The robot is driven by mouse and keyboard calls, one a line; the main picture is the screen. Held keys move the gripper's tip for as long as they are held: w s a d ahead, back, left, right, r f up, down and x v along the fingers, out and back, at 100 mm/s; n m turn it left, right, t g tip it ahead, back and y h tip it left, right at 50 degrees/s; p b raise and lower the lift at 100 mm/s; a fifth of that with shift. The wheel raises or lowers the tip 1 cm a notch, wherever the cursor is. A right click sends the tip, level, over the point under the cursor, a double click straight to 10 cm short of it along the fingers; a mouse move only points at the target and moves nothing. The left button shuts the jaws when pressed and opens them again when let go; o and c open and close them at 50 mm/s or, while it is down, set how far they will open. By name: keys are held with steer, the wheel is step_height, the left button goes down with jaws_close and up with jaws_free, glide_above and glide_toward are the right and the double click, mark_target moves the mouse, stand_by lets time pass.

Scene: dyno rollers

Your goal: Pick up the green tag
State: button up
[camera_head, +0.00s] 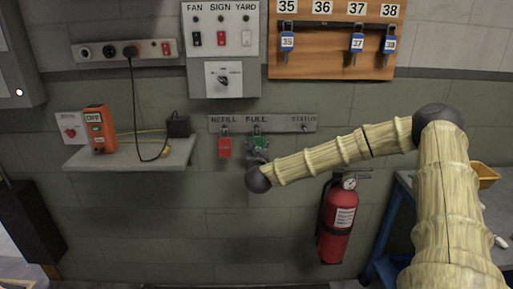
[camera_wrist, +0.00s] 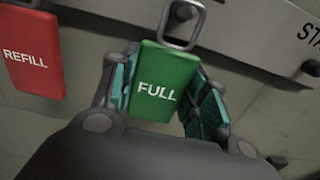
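The green tag (camera_wrist: 165,82), marked FULL, hangs by a metal loop from the grey hook strip (camera_wrist: 250,35) on the wall. In the wrist view my gripper (camera_wrist: 165,92) is open, with one teal-padded finger on each side of the tag. Small gaps seem to show between pads and tag. The tag's lower edge is close to the gripper's palm. In the head view the green tag (camera_head: 261,143) shows just above my gripper (camera_head: 258,158), partly hidden by it.
A red REFILL tag (camera_wrist: 32,52) hangs left of the green one. The STATUS hook (camera_head: 304,127) to the right is bare. A shelf (camera_head: 140,152) with an orange device (camera_head: 100,130) is at left. A fire extinguisher (camera_head: 337,222) hangs below my arm.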

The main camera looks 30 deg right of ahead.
steer(key=shift+r, duration=0.1)
steer(key=shift+r, duration=0.25)
steer(key=b+v, duration=0.2)
steer(key=v, duration=1.6)
steer(key=shift+r, duration=0.4)
steer(key=shift+w+a+f, duration=0.1)
steer(key=shift+a, duration=0.05)
